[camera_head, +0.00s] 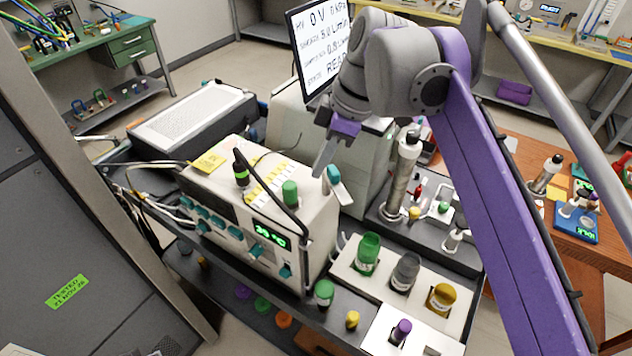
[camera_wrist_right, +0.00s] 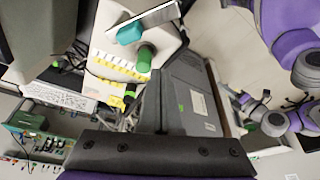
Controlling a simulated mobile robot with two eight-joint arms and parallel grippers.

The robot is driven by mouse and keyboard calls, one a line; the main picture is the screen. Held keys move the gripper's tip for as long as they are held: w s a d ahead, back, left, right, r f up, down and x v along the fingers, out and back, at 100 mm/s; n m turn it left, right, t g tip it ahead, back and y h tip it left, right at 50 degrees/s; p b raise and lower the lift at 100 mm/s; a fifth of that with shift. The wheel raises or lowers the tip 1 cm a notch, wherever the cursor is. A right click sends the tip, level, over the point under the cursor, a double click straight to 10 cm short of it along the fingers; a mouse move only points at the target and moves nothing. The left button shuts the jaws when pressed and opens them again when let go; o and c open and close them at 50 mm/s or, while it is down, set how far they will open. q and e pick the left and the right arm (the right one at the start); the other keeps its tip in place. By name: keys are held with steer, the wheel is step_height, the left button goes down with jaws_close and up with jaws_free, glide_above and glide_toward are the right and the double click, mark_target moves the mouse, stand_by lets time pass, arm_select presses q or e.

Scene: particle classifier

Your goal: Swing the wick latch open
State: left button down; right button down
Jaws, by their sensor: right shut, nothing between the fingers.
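The wick latch appears to be the small teal-tipped lever (camera_head: 333,174) on the top right corner of a cream instrument box (camera_head: 318,235). In the right wrist view the teal lever (camera_wrist_right: 130,32) lies beside a pale metal plate and a green cap. My right gripper (camera_head: 319,172) is shut and empty, its fingers pointing down just left of the teal lever. I cannot tell whether the latch is open. My left gripper is not visible in the head view.
A steel column (camera_head: 402,175) stands to the right. Several capped bottles, including a green one (camera_head: 367,253), stand at front right.

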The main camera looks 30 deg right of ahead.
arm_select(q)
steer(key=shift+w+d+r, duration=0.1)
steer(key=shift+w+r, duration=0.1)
arm_select(e)
steer(key=v, duration=0.4)
steer(key=shift+w+d, duration=0.2)
steer(key=shift+w, duration=0.2)
steer(key=shift+d, duration=0.1)
